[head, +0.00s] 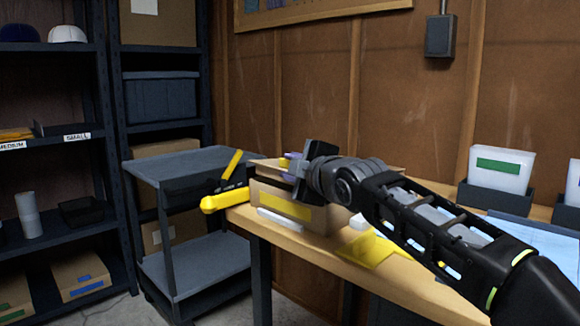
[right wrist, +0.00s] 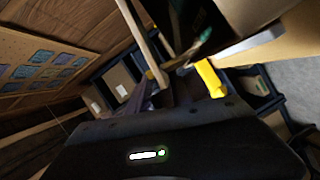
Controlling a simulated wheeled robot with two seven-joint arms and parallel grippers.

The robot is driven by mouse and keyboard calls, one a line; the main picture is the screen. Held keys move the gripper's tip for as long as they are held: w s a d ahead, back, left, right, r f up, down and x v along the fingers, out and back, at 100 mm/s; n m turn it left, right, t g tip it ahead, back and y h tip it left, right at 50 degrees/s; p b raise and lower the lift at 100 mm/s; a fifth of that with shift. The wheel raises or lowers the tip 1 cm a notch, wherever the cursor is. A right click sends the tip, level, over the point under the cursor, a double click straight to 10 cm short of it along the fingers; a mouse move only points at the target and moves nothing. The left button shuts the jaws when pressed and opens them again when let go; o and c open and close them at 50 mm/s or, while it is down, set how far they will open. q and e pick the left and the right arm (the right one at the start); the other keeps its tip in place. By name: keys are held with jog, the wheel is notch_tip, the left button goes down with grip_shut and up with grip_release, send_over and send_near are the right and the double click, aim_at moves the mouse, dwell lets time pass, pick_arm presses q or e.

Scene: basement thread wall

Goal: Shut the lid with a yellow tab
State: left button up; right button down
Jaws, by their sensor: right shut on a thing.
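A cardboard box (head: 326,217) with a yellow band (head: 285,207) on its front stands on the wooden table. My right gripper (head: 297,170) is over the box's top, pointing left. It is shut on what looks like a small purple thing (head: 292,156), mostly hidden by the fingers; purple (right wrist: 147,94) also shows at the gripper in the right wrist view. A small yellow piece (head: 283,163) shows beside it. I cannot tell whether it is the lid's tab. My left gripper is not in view.
A white bar (head: 280,220) lies before the box. A yellow sheet (head: 368,248) lies right of it. Dark bins (head: 500,201) stand at the back right.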

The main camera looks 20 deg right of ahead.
jog(key=shift+w+d+f, duration=0.1)
jog(key=shift+d+f, duration=0.2)
jog(key=c, duration=1.6)
grip_release()
jog(key=shift+o, duration=0.7)
jog(key=shift+w+d, duration=0.1)
jog(key=shift+d, duration=0.05)
jog(key=shift+o, duration=0.7)
jog(key=shift+r, duration=0.1)
jog(key=shift+s+r, duration=0.1)
jog(key=shift+s, duration=0.15)
jog(key=s, duration=0.7)
jog(key=shift+d+r+p, duration=0.3)
jog(key=shift+r+p, duration=0.15)
